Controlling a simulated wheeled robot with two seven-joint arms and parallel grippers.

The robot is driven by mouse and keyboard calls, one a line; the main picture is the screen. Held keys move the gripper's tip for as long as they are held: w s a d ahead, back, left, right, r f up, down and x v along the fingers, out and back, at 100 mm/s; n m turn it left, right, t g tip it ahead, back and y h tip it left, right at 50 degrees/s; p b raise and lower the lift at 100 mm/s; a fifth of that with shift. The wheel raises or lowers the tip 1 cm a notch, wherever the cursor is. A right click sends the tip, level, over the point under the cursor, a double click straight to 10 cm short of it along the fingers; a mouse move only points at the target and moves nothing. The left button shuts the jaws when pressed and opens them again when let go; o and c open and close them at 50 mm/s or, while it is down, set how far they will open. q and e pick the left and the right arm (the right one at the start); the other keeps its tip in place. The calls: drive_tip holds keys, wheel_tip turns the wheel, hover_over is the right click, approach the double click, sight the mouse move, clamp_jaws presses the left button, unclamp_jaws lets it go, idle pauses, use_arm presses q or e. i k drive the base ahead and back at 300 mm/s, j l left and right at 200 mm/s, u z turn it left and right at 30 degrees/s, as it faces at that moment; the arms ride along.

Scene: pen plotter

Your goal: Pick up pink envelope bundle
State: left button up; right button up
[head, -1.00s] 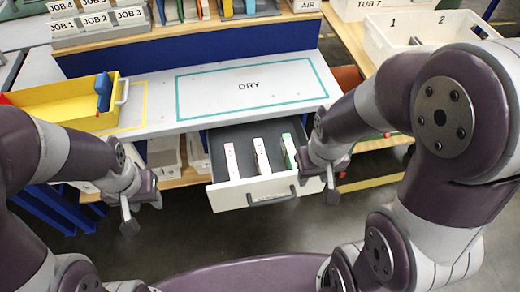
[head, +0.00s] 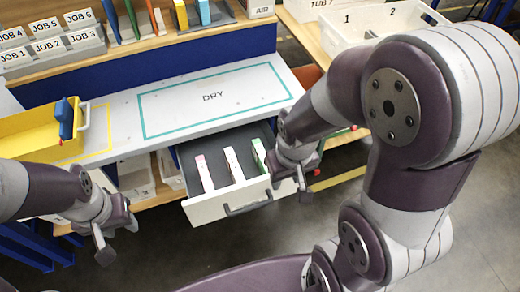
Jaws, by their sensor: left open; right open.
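The open drawer (head: 235,204) under the bench holds three narrow upright bundles. The pink-topped bundle (head: 204,174) is the leftmost, a white-topped bundle (head: 233,164) is in the middle, and a green-and-white bundle (head: 259,155) is at the right. My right gripper (head: 304,190) hangs at the drawer's right front corner, open, with no bundle in it. My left gripper (head: 118,240) is open and empty, low and to the left of the drawer. The lower parts of the bundles are partly hidden by each other and the drawer front.
The bench top has a teal outlined DRY area (head: 213,97), which is bare. A yellow tray (head: 30,136) with a blue part stands at the left. A white two-part tub (head: 340,35) stands at the back right. Job card holders (head: 48,45) line the back left.

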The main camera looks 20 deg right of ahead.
sight(207, 183)
drive_tip(key=i+j, duration=0.5)
drive_tip(key=j, duration=0.2)
drive_tip(key=i+j+z, duration=0.1)
drive_tip(key=i+j, duration=0.2)
drive_tip(key=j, duration=0.1)
